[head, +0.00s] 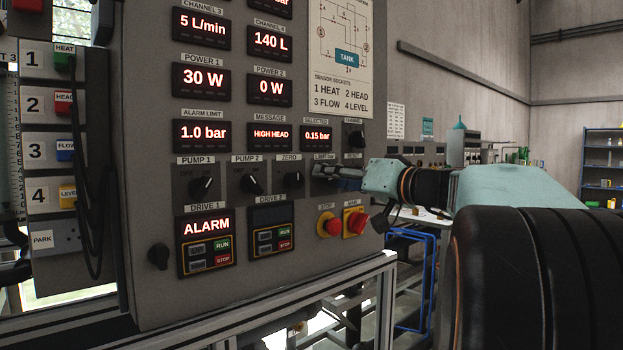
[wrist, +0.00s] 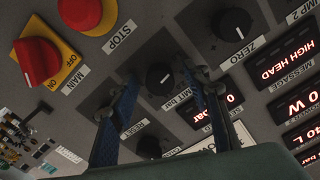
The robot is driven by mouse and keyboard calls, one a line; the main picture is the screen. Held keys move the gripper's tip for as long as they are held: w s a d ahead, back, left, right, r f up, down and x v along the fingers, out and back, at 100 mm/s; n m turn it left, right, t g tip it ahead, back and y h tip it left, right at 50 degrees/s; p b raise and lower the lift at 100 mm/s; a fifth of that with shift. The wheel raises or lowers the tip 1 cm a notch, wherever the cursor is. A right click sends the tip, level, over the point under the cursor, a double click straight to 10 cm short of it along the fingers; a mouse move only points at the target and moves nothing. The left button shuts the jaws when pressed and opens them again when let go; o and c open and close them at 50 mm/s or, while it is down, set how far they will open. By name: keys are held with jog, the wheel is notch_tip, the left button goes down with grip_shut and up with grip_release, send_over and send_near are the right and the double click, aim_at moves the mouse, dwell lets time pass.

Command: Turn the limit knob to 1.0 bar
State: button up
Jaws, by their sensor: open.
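The limit knob (wrist: 159,80) is a round black knob with a pale pointer mark, in the middle of the wrist view. My gripper (wrist: 161,73) is open, with one finger on either side of the knob; I cannot tell whether either touches it. In the head view my gripper (head: 337,172) reaches the panel from the right and covers most of the knob. The alarm limit display (head: 202,133) reads 1.0 bar.
Below are the red stop button (head: 330,225) and red main switch (head: 356,222). The message display (head: 270,134) reads HIGH HEAD; drive 1 (head: 206,227) shows ALARM.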

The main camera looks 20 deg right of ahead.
jog(key=v, duration=0.7)
dwell(0.3)
jog(key=v, duration=1.2)
jog(key=shift+r, duration=0.1)
dwell(1.7)
